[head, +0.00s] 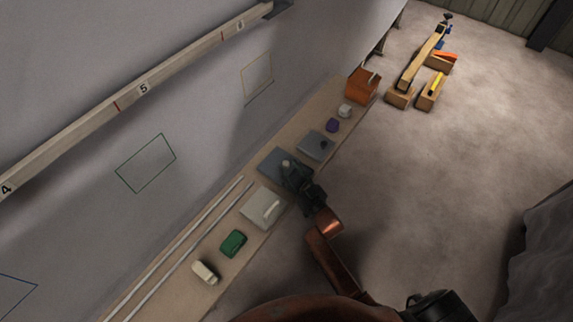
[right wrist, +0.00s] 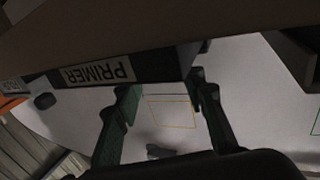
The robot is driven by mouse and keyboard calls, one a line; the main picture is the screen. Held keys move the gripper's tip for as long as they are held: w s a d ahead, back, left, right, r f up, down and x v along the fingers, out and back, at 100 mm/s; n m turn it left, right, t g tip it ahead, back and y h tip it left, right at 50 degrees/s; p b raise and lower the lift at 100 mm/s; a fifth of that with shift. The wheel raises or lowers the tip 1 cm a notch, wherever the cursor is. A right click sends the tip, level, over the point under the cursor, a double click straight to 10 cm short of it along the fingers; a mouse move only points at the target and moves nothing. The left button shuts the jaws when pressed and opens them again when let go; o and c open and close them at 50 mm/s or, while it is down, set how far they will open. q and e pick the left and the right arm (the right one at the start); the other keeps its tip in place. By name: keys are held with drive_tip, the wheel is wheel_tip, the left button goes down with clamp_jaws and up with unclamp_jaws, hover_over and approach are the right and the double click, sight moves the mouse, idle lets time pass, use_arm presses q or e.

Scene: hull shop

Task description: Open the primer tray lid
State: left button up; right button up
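The primer tray (right wrist: 150,62) shows upside down in the right wrist view as a dark box with a white PRIMER label. In the head view, a flat blue-grey tray (head: 270,158) lies on the bench under my right gripper (head: 286,168); I take it to be the same tray. The gripper also shows in the wrist view (right wrist: 163,85), its two dark green fingers spread apart with a gap between them. The fingertips are close to the tray's edge; contact cannot be told. A small pale bit shows by the fingertips in the head view. The lid's state is unclear. My left gripper is not in view.
The narrow bench (head: 185,283) runs along the wall. On it are a pale tray (head: 259,211), a green block (head: 233,243), a cream block (head: 205,272), a knobbed grey-blue tray (head: 312,146), a purple block (head: 332,125) and an orange box (head: 361,86). Open floor lies right.

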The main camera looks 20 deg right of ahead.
drive_tip(key=s, duration=0.5)
drive_tip(key=s+d, duration=0.1)
drive_tip(key=s, duration=0.2)
drive_tip(key=shift+s, duration=0.35)
drive_tip(key=shift+f, duration=0.1)
